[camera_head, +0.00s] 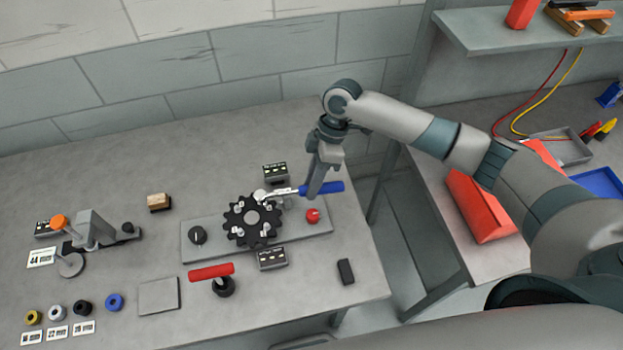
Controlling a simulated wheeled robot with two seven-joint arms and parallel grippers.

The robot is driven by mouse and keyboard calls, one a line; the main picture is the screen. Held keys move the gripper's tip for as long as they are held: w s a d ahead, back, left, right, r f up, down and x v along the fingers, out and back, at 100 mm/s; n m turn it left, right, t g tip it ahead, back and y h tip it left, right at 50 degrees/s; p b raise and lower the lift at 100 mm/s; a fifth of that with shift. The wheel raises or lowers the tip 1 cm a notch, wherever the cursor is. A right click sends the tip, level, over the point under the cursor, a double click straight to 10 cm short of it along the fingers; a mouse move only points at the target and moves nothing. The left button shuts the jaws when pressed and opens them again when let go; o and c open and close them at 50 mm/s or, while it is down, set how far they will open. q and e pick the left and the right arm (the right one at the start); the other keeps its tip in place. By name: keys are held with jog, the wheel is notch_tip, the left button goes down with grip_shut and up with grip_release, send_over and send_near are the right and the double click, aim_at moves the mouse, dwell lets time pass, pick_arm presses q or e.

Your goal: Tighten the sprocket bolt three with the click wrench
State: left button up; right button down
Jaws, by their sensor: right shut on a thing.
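The black sprocket (252,219) sits flat on a grey fixture plate (190,252) in the middle of the table, with several light bolt heads on it. The click wrench, with a blue handle (334,187) and a silver shaft (283,191), reaches from the right over the sprocket's upper edge. Its head is at the upper bolt; whether it is fully seated I cannot tell. My right gripper (315,190) is shut on the wrench near where the handle meets the shaft. I cannot read which bolt is number three. My left gripper is not in view.
A red knob (312,215) and a black knob (197,235) stand on the plate. Small display boxes (275,172) (272,258) sit behind and in front. A red-handled tool (211,271) stands in front. An orange-topped device (95,228) and colored rings (114,302) are at left.

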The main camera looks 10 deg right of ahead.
dwell(0.4)
jog(key=shift+s+a+m+t, duration=0.1)
jog(key=shift+s+m+t, duration=0.2)
jog(key=shift+s+m, duration=0.35)
jog(key=shift+s+a+m, duration=0.1)
jog(key=shift+s+m, duration=0.35)
jog(key=shift+s, duration=0.15)
jog(key=shift+y, duration=0.3)
jog(key=shift+s+a+m+t, duration=0.25)
jog(key=shift+s+m+t, duration=0.15)
jog(key=shift+s+m, duration=0.25)
jog(key=shift+s+a+m, duration=0.25)
jog(key=shift+s+m, duration=0.3)
jog(key=shift+s, duration=0.05)
